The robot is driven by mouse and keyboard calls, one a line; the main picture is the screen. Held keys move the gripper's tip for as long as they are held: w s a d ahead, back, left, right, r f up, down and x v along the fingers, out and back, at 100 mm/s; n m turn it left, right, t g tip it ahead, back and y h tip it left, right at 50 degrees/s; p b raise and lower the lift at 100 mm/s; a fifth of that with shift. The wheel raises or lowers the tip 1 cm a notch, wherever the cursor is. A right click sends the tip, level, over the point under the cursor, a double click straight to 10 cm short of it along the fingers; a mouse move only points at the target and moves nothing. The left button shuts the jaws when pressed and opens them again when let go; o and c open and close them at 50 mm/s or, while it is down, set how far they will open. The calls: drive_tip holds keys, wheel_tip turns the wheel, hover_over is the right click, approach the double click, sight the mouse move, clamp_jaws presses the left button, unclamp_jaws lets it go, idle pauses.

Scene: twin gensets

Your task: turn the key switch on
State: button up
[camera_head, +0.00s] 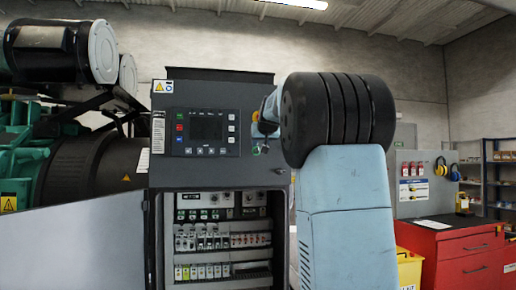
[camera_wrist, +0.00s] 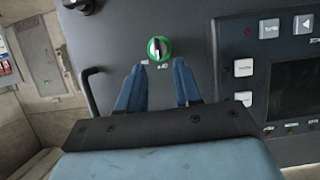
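The key switch (camera_wrist: 159,48) is a round switch with a green ring and a dark, nearly upright middle, set in the dark panel face. Small white labels sit beside it, on the side toward my fingers. In the wrist view, my gripper (camera_wrist: 159,65) has its two blue fingers apart with nothing between them. The fingertips lie just below the switch in the picture, one to each side; I cannot tell whether they touch the panel. In the head view, a small green spot at the panel's right edge looks like the switch (camera_head: 256,150); my arm hides most of my gripper there.
The control cabinet (camera_head: 225,82) has a display (camera_head: 206,126) with buttons beside the switch. Its lower compartment is open, showing breakers (camera_head: 205,238); a grey door (camera_head: 80,245) swings out left. A dark handle (camera_wrist: 88,90) stands near the fingers. A red tool cabinet (camera_head: 440,250) is at right.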

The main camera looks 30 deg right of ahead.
sight(258, 151)
drive_tip(key=shift+x, duration=2.15)
drive_tip(key=shift+c, duration=0.3)
